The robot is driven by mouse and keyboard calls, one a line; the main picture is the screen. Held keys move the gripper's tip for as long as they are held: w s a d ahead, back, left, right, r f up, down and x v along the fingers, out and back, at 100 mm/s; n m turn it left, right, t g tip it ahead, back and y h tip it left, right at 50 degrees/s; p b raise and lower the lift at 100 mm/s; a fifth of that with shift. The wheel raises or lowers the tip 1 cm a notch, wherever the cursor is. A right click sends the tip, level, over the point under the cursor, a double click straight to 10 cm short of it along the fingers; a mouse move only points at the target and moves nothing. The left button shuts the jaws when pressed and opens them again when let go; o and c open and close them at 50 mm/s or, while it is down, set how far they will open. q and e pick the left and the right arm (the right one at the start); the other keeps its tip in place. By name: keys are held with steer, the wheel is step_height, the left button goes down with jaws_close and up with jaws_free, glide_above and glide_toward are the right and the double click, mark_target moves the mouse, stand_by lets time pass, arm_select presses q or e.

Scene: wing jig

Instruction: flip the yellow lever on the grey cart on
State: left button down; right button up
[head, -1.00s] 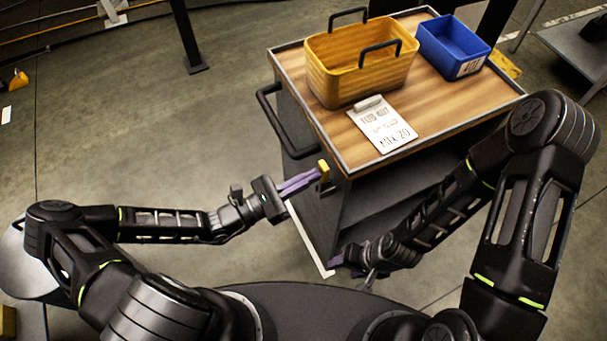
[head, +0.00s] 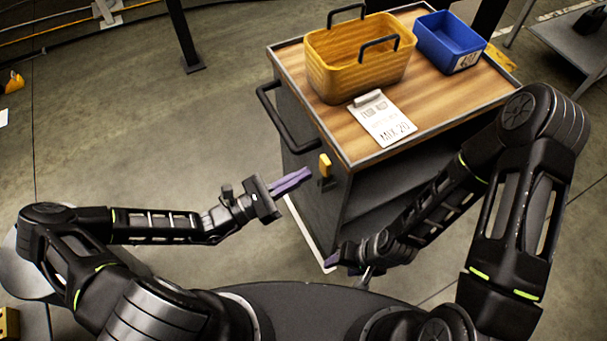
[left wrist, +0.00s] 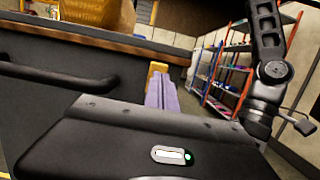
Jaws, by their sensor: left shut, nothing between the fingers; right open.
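The yellow lever (head: 325,165) sits on the side of the grey cart (head: 347,205), below the front left corner of its wooden top. It stands upright in the head view. My left gripper (head: 308,174) is shut and empty, with its purple fingers pointing at the lever and a small gap between them. In the left wrist view the shut fingers (left wrist: 162,92) overlap the lower part of the lever (left wrist: 157,68). My right gripper (head: 332,259) is open, low by the cart's bottom front corner, partly hidden by its own wrist.
On the cart top are a yellow basket (head: 345,85) with black handles, a blue bin (head: 437,42) and a clipboard (head: 386,122). A black handle (head: 270,115) sticks out from the cart's left side.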

arm_select(q)
steer(key=r+b+v, duration=0.2)
steer(key=v, duration=0.8)
steer(key=shift+s+a, duration=0.3)
steer(key=shift+a, duration=0.3)
arm_select(e)
steer(key=shift+x, duration=0.9)
steer(key=shift+s, duration=0.15)
arm_select(q)
steer(key=s+d+f+m+g+y, duration=0.1)
steer(key=s+f+m+g+y, duration=0.5)
steer(key=f, duration=0.4)
steer(key=s+d+f+m+g+y, duration=0.2)
steer(key=s+f+m+g+y, duration=0.2)
steer(key=s+f+m+g, duration=0.5)
steer(key=w+d+m+t+y, duration=0.3)
steer(key=w+m+t, duration=0.1)
steer(key=m, duration=0.3)
steer(key=shift+w+d+r+m+t, duration=0.2)
steer(key=shift+w+r+m+t, duration=0.1)
steer(key=shift+w, duration=0.15)
